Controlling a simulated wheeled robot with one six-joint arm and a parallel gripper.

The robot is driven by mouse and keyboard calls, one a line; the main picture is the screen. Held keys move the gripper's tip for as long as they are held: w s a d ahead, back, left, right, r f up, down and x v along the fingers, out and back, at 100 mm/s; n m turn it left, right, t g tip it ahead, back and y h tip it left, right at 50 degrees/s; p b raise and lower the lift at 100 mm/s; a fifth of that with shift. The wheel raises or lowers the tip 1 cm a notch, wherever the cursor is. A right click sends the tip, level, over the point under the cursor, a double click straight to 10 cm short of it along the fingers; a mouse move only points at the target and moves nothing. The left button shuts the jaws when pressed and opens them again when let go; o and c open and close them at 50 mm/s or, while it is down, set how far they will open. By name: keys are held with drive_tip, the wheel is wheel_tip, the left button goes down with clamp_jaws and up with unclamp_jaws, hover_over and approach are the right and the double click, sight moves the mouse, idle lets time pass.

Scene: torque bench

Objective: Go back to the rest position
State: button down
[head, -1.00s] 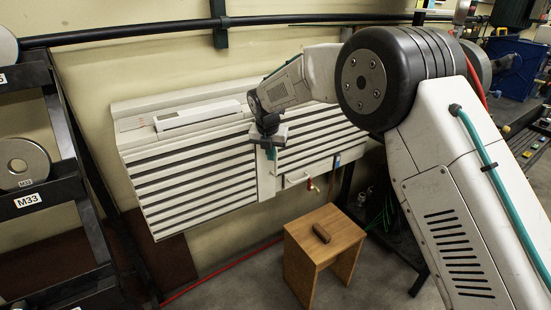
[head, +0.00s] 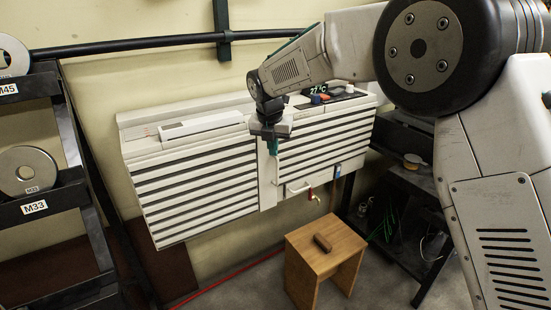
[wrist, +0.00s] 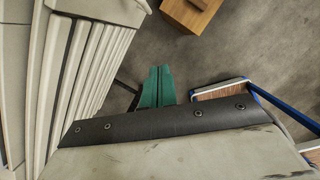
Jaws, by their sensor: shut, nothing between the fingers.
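My gripper (head: 272,146) hangs pointing down in front of the white slatted wall unit (head: 200,190), near the middle of its front. In the wrist view its two green fingers (wrist: 157,86) lie together, shut, with nothing between them. The slatted unit also shows along the left of the wrist view (wrist: 85,75). From the head view I cannot tell how wide the gap is between the fingers and the unit.
A wooden stool (head: 325,244) with a brown block (head: 322,243) on it stands on the floor below. A dark rack with weight discs (head: 28,170) stands at the left. A dark shelf (head: 415,180) is at the right. A blue-edged panel (wrist: 225,90) lies right of the fingers in the wrist view.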

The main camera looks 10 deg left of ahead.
drive_tip(key=s+d+r+m, duration=0.3)
drive_tip(key=s+d+m, duration=1.4)
drive_tip(key=s, duration=0.5)
drive_tip(key=s+d+r+m+g, duration=0.1)
drive_tip(key=s+d+r+m, duration=0.3)
drive_tip(key=s+d+m, duration=1.3)
drive_tip(key=shift+s+d+r+m, duration=0.2)
drive_tip(key=shift+s+d+m, duration=0.2)
drive_tip(key=shift+s+d, duration=1.65)
drive_tip(key=shift+s+a, duration=0.35)
